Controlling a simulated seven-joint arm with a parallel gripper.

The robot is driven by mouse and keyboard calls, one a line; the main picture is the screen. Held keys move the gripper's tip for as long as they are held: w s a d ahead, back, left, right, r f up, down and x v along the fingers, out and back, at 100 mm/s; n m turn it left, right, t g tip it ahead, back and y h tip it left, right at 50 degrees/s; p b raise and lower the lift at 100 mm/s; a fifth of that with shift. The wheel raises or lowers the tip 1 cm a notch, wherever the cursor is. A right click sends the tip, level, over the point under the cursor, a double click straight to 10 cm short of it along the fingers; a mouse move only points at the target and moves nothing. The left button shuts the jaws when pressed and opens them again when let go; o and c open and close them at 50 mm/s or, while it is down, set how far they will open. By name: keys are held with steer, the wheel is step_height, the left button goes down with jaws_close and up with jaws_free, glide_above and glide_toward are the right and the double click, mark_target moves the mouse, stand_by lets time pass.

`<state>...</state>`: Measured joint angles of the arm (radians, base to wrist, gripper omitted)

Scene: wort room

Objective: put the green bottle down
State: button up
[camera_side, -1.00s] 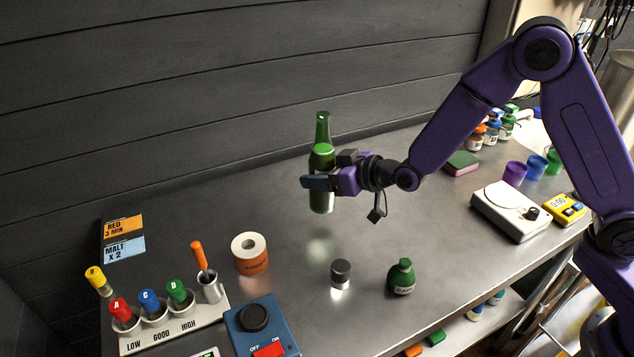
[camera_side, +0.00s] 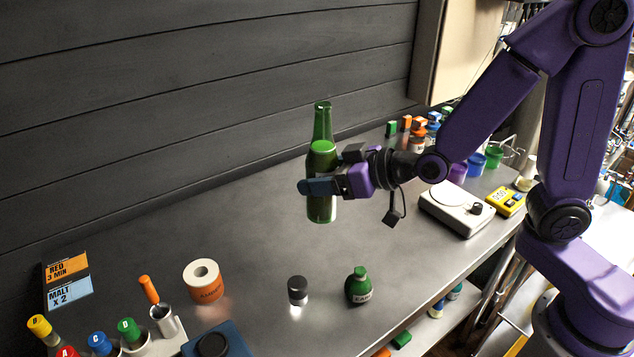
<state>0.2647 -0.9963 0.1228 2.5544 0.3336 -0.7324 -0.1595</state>
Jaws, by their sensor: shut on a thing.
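My gripper (camera_side: 322,187) is shut around the bottle's lower middle, coming from the right.
A rack with coloured caps (camera_side: 129,331) is front left. Bench below the bottle looks clear.

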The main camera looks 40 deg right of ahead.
steer(key=s+d+m+t+h, duration=0.1)
steer(key=d+m+h, duration=0.15)
steer(key=d, duration=1.45)
steer(key=shift+w+a+f, duration=0.1)
steer(key=shift+w+f, duration=2)
steer(key=shift+w, duration=0.2)
steer(key=shift+w+a+f, duration=0.1)
steer(key=shift+w+f, duration=1.95)
steer(key=shift+w, duration=0.2)
steer(key=shift+w+a+f, duration=0.1)
steer(key=shift+w+f, duration=2)
steer(key=shift+w, duration=0.2)
steer(key=shift+f, duration=0.2)
steer(key=o, duration=1.5)
